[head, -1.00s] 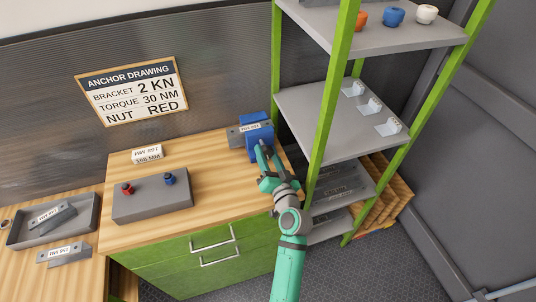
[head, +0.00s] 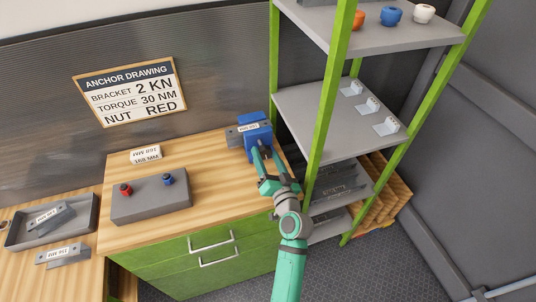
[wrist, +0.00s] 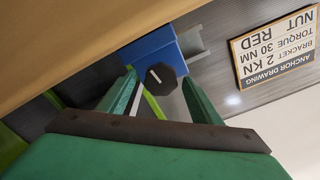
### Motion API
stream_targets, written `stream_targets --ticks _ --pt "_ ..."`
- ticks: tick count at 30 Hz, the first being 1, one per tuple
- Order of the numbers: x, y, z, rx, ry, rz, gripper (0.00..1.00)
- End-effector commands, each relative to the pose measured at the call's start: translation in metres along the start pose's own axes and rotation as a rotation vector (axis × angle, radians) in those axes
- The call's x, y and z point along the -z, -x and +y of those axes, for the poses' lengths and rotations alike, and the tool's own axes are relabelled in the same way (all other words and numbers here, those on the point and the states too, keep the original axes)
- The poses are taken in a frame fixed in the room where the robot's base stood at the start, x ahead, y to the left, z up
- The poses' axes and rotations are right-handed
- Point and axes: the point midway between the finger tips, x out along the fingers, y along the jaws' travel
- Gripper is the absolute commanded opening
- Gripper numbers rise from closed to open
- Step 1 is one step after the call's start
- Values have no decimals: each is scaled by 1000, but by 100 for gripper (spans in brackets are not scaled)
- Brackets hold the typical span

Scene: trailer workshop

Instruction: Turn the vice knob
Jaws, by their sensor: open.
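The blue vice (head: 257,142) stands at the back right corner of the wooden bench top. A grey metal part with a white label (head: 234,134) sits in it. The vice also shows upside down in the wrist view (wrist: 147,50). Its dark, many-sided knob (wrist: 160,79) has a white line and faces my gripper. My gripper (head: 266,154) is open in front of the vice. In the wrist view its two green fingers are on either side of the knob, with gaps; I cannot tell how deep they reach around it. In the head view the knob is hidden.
A grey block (head: 150,200) with a red and a blue knob-like piece lies on the bench (head: 220,190). A labelled white block (head: 146,154) is behind it. The green-posted shelf rack (head: 325,110) stands close to my arm's right. A sign (head: 130,91) hangs on the wall.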

Motion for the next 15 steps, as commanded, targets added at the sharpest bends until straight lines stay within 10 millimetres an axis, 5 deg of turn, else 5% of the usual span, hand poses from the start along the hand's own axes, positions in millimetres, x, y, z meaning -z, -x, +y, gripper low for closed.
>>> stream_targets --ticks 15 --pt "2 86 4 -7 1 4 59"
